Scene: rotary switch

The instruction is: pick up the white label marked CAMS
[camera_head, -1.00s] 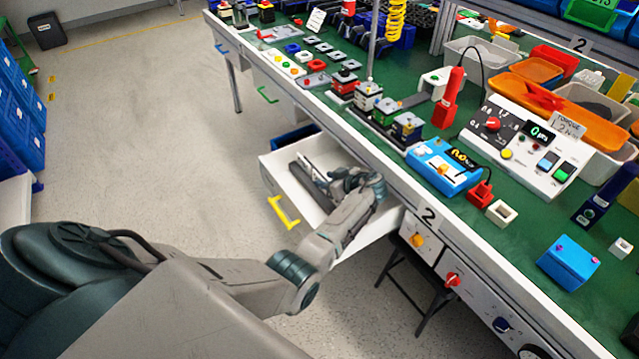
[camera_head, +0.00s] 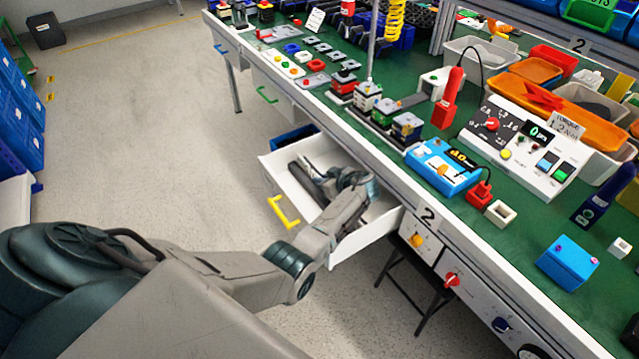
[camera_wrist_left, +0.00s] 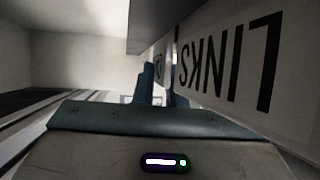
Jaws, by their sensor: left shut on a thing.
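My left gripper (camera_head: 318,184) is down inside an open white drawer (camera_head: 352,246) under the bench's edge. In the left wrist view its dark fingers (camera_wrist_left: 161,86) are close together, shut on a thin white label (camera_wrist_left: 158,69). The marking on that label is too small and slanted to read. A larger white label reading LINKS (camera_wrist_left: 225,68), turned upside down, stands close on the right of the fingers. I cannot make out the word CAMS in any view. My right gripper is not in view.
The drawer has a yellow handle (camera_head: 281,211) at its front, and its walls surround my gripper. The green bench top (camera_head: 440,220) above carries a blue meter (camera_head: 443,165), switch parts and a control box (camera_head: 528,148). The floor (camera_head: 160,150) left of the drawer is clear.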

